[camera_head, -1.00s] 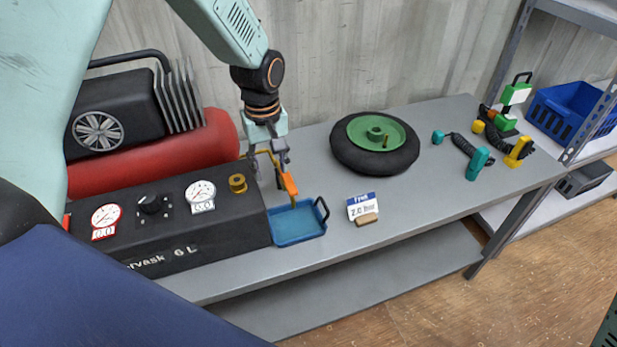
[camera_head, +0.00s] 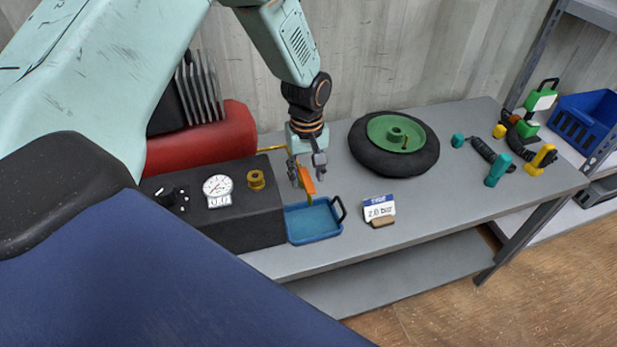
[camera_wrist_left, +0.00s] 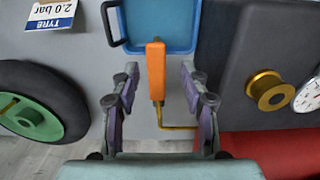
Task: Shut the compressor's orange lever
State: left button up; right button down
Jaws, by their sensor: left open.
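The orange lever (camera_head: 306,183) sticks out on a brass pipe beside the right end of the black compressor housing (camera_head: 226,216). It also shows in the left wrist view (camera_wrist_left: 156,70), upright in the picture between the two fingers. My left gripper (camera_head: 305,172) is open, with its fingers on either side of the lever and a visible gap to each. The brass pipe (camera_wrist_left: 180,127) bends from the lever toward the housing. The compressor's red tank (camera_head: 205,140) lies behind the housing, partly hidden by my arm. My right gripper is not in view.
A blue tray (camera_head: 315,222) with a black handle sits just in front of the lever. A tyre on a green hub (camera_head: 372,150) lies to the right. A "TYRE 2.0 bar" card (camera_head: 379,207) stands before it. A brass fitting (camera_head: 256,180) rises from the housing.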

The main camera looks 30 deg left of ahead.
pick_arm(q)
jog(key=shift+d+f, duration=0.5)
jog(key=shift+f, duration=0.3)
jog(key=shift+w+a+f, duration=0.1)
jog(key=shift+w+f, duration=0.05)
jog(key=shift+w, duration=0.05)
jog(key=shift+s+a, duration=0.1)
jog(key=shift+a, duration=0.2)
jog(key=shift+c, duration=0.8)
jog(key=shift+s+d, duration=0.1)
jog(key=shift+d, duration=0.2)
jog(key=c, duration=0.5)
jog(key=shift+a, duration=0.1)
grip_shut()
